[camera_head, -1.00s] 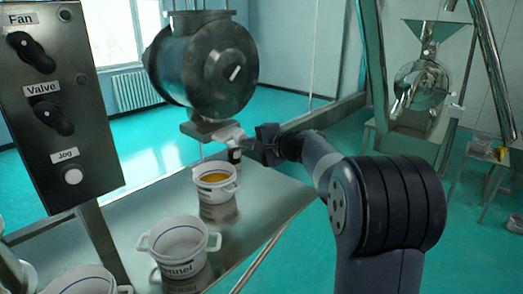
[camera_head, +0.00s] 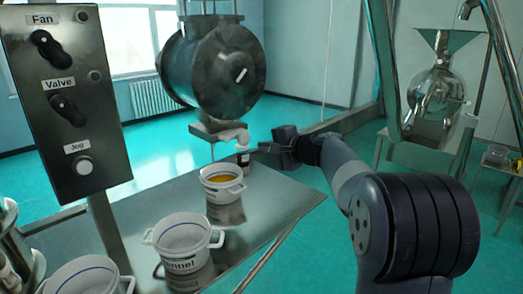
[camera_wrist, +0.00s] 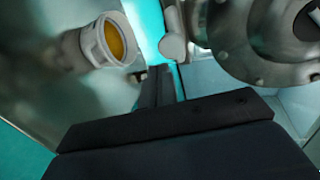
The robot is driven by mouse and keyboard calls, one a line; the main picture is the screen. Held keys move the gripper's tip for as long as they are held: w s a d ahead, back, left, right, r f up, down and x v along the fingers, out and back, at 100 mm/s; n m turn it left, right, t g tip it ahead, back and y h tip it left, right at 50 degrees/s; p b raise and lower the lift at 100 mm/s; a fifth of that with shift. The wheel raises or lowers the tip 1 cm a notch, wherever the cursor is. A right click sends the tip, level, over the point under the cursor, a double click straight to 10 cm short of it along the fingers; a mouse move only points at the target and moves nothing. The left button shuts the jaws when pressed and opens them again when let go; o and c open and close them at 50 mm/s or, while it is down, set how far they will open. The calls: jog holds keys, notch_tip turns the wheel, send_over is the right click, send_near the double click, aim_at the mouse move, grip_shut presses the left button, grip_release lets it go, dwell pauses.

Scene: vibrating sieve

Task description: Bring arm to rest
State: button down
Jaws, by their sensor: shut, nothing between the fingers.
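My arm enters the head view from the lower right and reaches left over the steel table. My gripper (camera_head: 262,148) is shut and empty, its tips pointing left. It appears close to the white spout-like part (camera_head: 234,138) below the steel drum (camera_head: 215,70); I cannot tell whether they touch. In the wrist view my gripper's dark fingers (camera_wrist: 160,86) are together with nothing between them. A white bucket with amber contents (camera_head: 222,184) stands on the table left of and below the gripper; it also shows in the wrist view (camera_wrist: 97,45).
The steel table (camera_head: 268,196) also holds an empty-looking white bucket (camera_head: 184,240) and another at the lower left (camera_head: 88,275). A control panel (camera_head: 68,105) with Fan, Valve and Jog controls stands at left. A steel hopper machine (camera_head: 437,95) stands behind right. Open floor lies beyond.

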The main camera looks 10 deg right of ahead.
jog(key=b+v, duration=0.1)
jog(key=v, duration=0.7)
jog(key=shift+b, duration=0.35)
